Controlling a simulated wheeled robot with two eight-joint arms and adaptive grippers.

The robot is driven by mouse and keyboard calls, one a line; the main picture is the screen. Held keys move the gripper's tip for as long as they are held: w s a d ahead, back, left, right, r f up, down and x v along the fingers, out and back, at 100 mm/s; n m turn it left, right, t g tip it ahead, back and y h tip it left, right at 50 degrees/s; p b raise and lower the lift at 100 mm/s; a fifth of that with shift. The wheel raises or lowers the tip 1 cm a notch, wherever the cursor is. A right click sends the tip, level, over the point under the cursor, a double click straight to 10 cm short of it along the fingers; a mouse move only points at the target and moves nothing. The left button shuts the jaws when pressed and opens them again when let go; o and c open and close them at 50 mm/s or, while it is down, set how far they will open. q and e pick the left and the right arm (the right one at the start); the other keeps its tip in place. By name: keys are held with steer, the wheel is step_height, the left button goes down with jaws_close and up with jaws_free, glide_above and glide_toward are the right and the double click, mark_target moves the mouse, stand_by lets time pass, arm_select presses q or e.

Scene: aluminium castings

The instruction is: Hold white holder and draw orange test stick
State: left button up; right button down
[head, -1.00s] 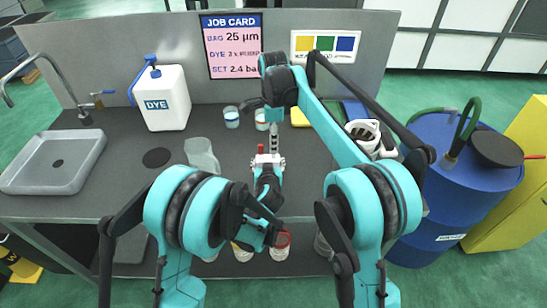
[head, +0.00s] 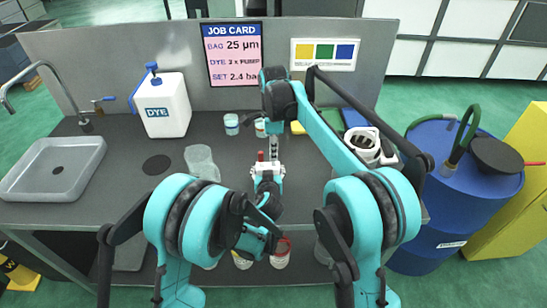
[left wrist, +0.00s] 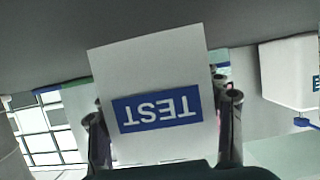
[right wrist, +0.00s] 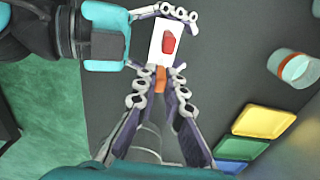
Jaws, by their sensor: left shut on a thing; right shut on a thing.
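The white holder (left wrist: 150,75) carries a blue TEST label, upside down in the left wrist view. My left gripper (left wrist: 165,125) is shut on it, one finger at each side. In the head view the holder (head: 266,168) is upright over the bench. A red piece (right wrist: 169,44) shows at its top in the right wrist view. The orange test stick (right wrist: 160,77) shows beside the holder's edge, between the fingertips of my right gripper (right wrist: 158,86), which is shut on it. I cannot tell how far the stick sits inside the holder. In the head view my right gripper (head: 273,147) is just above the holder.
Two beakers (head: 231,124) stand behind the grippers. A DYE jug (head: 163,105) and a sink (head: 52,168) are at the left. Yellow, green and blue pads (right wrist: 263,121) and a white part (head: 365,145) lie at the right. A blue drum (head: 440,185) stands beyond the bench.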

step_height(320, 180, up, 9)
steer(key=shift+r, duration=0.2)
arm_select(q)
steer(key=o, duration=1.3)
steer(key=shift+s, duration=0.1)
